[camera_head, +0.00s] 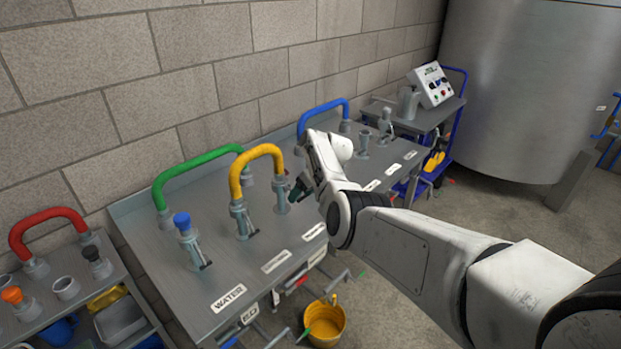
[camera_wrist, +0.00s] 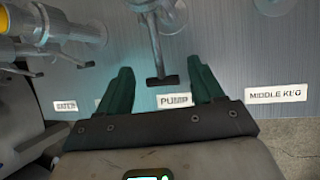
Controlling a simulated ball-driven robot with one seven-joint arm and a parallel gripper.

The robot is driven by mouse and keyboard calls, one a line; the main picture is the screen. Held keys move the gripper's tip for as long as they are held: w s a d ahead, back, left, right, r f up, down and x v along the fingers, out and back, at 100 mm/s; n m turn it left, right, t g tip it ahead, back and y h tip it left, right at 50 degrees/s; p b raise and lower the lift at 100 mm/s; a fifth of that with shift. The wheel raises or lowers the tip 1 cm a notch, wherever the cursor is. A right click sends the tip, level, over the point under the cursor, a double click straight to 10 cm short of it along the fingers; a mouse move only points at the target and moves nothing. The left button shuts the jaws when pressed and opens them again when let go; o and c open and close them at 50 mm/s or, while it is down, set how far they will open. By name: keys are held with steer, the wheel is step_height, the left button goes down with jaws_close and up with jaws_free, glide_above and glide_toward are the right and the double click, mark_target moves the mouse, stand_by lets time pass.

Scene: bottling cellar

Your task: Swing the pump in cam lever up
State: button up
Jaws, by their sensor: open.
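The pump in lever (camera_wrist: 157,45) shows in the wrist view as a thin grey bar that runs from a metal fitting (camera_wrist: 152,6) at the top down to a dark crosswise tip (camera_wrist: 162,81). A white label (camera_wrist: 174,101) reading PUMP is just below the tip. My gripper (camera_wrist: 160,66) is open, with its green fingers apart on either side of the lever; I see no contact, and cannot tell the height gap. In the head view my gripper (camera_head: 297,190) is over the bench just right of the yellow hose, and my arm hides the pump fitting.
The steel bench (camera_head: 225,260) carries a yellow hose (camera_head: 252,158), a green hose (camera_head: 195,172), a blue hose (camera_head: 322,112) and a blue-capped fitting (camera_head: 184,226). The yellow hose (camera_wrist: 22,48) is close left in the wrist view. A yellow bucket (camera_head: 325,322) is below the bench's front.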

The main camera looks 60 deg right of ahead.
steer(key=v, duration=0.8)
steer(key=shift+r+p, duration=0.4)
steer(key=shift+r, duration=0.05)
steer(key=shift+o, duration=0.2)
steer(key=shift+s, duration=0.1)
